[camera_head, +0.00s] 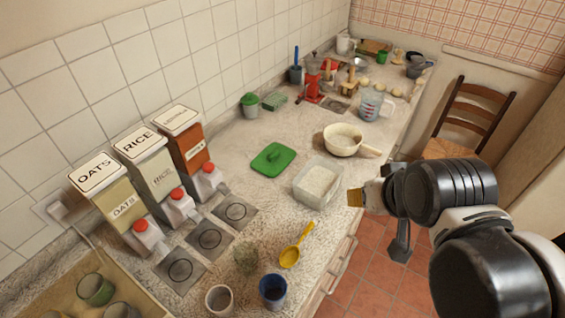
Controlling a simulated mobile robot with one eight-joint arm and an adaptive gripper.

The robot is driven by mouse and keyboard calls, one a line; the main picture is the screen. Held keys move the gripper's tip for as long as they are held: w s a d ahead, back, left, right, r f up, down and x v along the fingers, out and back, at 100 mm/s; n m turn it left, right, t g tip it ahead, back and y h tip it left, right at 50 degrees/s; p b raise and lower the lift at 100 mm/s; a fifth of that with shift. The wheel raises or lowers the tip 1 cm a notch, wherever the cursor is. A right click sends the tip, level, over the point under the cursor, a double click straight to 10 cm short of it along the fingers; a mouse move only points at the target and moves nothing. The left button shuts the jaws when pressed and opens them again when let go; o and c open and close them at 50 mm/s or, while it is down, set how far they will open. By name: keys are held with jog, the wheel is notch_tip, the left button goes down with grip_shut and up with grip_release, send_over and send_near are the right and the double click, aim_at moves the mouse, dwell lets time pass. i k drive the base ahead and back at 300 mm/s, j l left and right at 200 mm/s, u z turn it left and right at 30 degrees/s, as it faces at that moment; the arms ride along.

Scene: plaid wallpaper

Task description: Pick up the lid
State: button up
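A green square lid with a raised handle (273,159) lies flat on the speckled countertop (235,170), in the middle of the view. Just right of it stands a clear, open rectangular container (317,184) with pale contents. My gripper (358,197) is at the right of the container, near the counter's front edge, and apart from the lid.
Labelled dispensers (148,168) stand along the tiled wall at the left. A cream pan (342,139) and a measuring jug (373,104) stand behind the container. A chair (474,117) is at the right.

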aim_at(271, 161)
jog(key=i+l, duration=0.9)
jog(key=l, duration=0.15)
